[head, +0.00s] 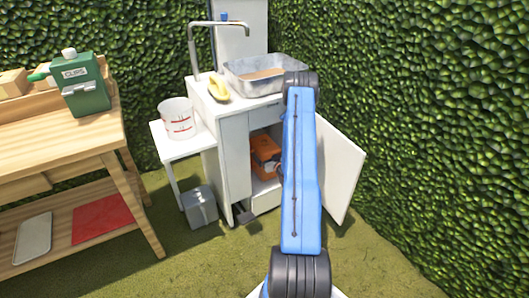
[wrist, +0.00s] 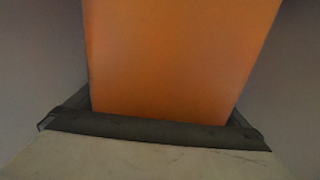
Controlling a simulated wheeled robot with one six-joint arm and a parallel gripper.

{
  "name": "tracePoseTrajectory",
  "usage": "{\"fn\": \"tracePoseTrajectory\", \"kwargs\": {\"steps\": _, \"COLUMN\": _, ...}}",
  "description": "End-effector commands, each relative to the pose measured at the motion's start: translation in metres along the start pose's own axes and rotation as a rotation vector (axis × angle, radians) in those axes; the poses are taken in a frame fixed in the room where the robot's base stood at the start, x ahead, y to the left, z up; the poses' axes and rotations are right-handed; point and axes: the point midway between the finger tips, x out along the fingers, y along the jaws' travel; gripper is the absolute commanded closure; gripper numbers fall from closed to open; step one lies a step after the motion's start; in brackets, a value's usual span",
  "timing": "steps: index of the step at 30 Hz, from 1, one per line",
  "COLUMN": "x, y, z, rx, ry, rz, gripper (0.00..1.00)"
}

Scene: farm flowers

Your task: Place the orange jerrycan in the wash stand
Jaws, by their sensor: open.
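The orange jerrycan (head: 265,148) is inside the open lower cupboard of the white wash stand (head: 236,160) in the head view. It stands towards the left of the opening, and my blue arm hides part of the opening. In the wrist view the orange jerrycan (wrist: 178,60) fills the upper middle, very close.
The cupboard door (head: 342,170) stands open at right. A metal basin (head: 238,78) and yellow item (head: 218,88) are on top. A white bucket (head: 177,118) stands on a side table; a grey box (head: 199,206) is below. A wooden bench (head: 75,130) is left, a hedge right.

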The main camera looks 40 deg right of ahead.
Motion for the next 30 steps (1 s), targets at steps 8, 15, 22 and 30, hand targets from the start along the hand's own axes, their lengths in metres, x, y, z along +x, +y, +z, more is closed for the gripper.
{"fn": "tracePoseTrajectory", "kwargs": {"steps": 8, "x": -0.037, "y": 0.001, "z": 0.000, "rx": 0.002, "ry": -0.001, "rz": 0.002, "gripper": 0.00}}
{"fn": "tracePoseTrajectory", "kwargs": {"steps": 15, "x": -0.084, "y": 0.001, "z": 0.000, "rx": 0.001, "ry": -0.001, "rz": 0.003, "gripper": 0.00}}
{"fn": "tracePoseTrajectory", "kwargs": {"steps": 22, "x": -0.112, "y": 0.000, "z": 0.000, "rx": 0.000, "ry": -0.001, "rz": 0.001, "gripper": 0.00}}
{"fn": "tracePoseTrajectory", "kwargs": {"steps": 30, "x": -0.120, "y": 0.000, "z": 0.000, "rx": 0.000, "ry": 0.001, "rz": 0.000, "gripper": 0.00}}
